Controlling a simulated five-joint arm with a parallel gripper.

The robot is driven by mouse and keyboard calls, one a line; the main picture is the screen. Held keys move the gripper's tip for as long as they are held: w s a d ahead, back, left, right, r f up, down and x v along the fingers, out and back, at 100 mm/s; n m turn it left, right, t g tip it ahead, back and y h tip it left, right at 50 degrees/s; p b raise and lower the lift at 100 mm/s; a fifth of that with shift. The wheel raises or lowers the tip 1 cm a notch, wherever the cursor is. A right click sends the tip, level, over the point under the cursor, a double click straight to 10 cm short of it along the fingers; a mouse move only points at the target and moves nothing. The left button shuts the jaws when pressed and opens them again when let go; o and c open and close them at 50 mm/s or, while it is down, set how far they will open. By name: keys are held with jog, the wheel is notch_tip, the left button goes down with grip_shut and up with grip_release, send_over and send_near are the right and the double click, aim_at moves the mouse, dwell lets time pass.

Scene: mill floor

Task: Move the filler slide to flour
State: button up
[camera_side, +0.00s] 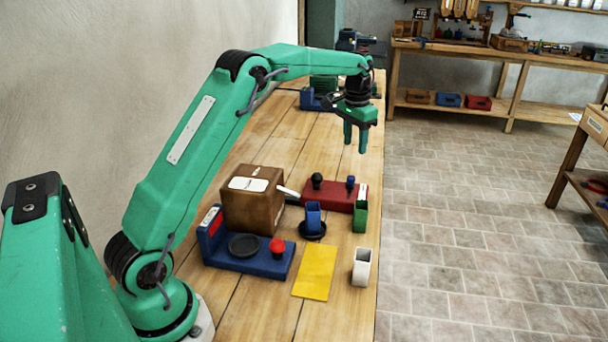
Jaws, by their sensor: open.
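My green gripper (356,140) is open and empty, pointing down well above the bench, beyond the small devices. A red block (324,198) lies on the bench behind the cups, with a black round knob (317,181) and a smaller blue knob (351,184) on top. It may be the filler with its slide, but I cannot tell which part slides. No flour marking is readable. A brown box (253,201) with a white label stands left of the red block. A pale bar (288,192) shows between them. My gripper touches none of these.
A blue base (249,260) with a black disc and red button is in front of the box. A blue cup (313,216) stands on a black disc. Green (360,217) and white (361,267) cups stand near the right edge. A yellow sheet (315,272) lies flat.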

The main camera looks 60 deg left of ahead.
send_over(351, 177)
jog(key=shift+g, duration=0.3)
notch_tip(351, 177, down, 5)
jog(key=shift+w+r, duration=0.1)
jog(key=shift+f, duration=3.9)
grip_shut()
